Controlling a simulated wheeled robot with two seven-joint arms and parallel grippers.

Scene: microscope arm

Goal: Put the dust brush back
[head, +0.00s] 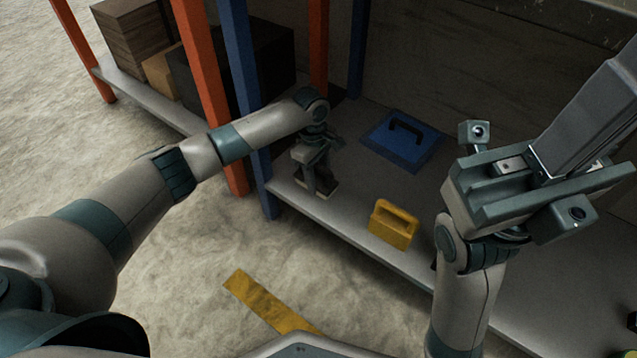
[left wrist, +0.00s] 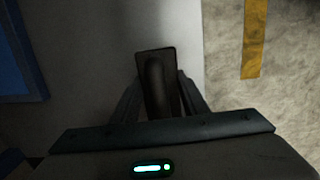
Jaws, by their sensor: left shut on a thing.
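The dust brush, a dark block with a rounded dark handle, shows between my left fingers in the left wrist view (left wrist: 155,60). In the head view the brush (head: 328,187) is small and partly hidden by the gripper, at the left end of the grey shelf near its front edge. My left gripper (head: 313,180) points down and is shut on the brush handle. I cannot tell whether the brush rests on the shelf or hangs just above it. My right gripper (head: 540,180) is raised at the right; whether it is open or shut is unclear.
A yellow case (head: 393,224) stands near the front edge. A blue post (head: 240,70) and an orange post (head: 205,80) stand close left of my left gripper. Boxes (head: 130,40) fill the left shelf.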

